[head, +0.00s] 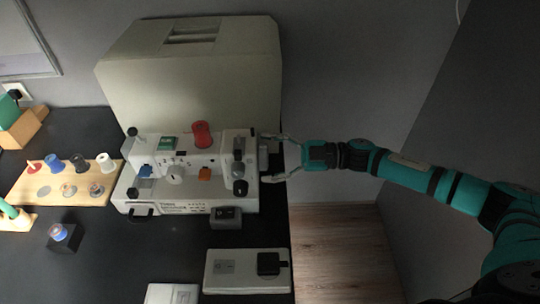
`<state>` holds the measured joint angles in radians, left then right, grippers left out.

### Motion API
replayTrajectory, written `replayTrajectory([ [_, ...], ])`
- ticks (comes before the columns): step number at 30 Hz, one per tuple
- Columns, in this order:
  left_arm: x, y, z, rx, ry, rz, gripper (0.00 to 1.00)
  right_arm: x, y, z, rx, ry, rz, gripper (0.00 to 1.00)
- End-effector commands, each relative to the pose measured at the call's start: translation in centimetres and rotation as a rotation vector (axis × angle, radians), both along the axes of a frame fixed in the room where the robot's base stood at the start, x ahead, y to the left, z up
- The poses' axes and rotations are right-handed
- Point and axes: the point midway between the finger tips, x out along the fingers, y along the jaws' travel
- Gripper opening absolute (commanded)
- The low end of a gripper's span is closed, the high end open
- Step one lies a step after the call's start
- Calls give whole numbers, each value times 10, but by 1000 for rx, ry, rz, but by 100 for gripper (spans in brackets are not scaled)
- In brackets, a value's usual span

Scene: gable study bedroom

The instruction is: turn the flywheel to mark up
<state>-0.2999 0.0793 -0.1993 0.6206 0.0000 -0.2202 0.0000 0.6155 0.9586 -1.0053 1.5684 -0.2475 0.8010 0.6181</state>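A white overlock sewing machine (190,185) stands on the dark table, with dials and a red spool on its top. Its grey flywheel (263,160) is on the right side, small and partly hidden in this view. I cannot make out a mark on it. My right gripper (268,159) comes in from the right, its two fingers spread apart, one beyond the wheel and one on the near side. I cannot see whether either finger touches the wheel. My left gripper is not in view.
A large pale case (192,65) stands behind the machine. A wooden spool board (95,192) is at left. A small dark box (226,218) and a flat white box (220,285) with a black item lie in front. The table's right edge is close to the wheel.

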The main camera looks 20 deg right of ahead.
Motion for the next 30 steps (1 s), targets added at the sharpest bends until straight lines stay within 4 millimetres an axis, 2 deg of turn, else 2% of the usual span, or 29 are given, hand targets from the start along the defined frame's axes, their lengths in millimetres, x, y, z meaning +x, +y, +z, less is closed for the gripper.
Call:
replayTrajectory([
  [11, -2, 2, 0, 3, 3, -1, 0, -1, -6, 0, -1, 1, -2, 83],
  [14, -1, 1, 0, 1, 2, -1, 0, -5, -20, 0, -2, 3, -4, 83],
  [24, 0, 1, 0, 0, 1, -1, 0, -25, -88, -1, -3, 3, -4, 83],
  [30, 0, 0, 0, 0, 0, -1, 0, -31, -111, -1, -1, 0, -2, 83],
])
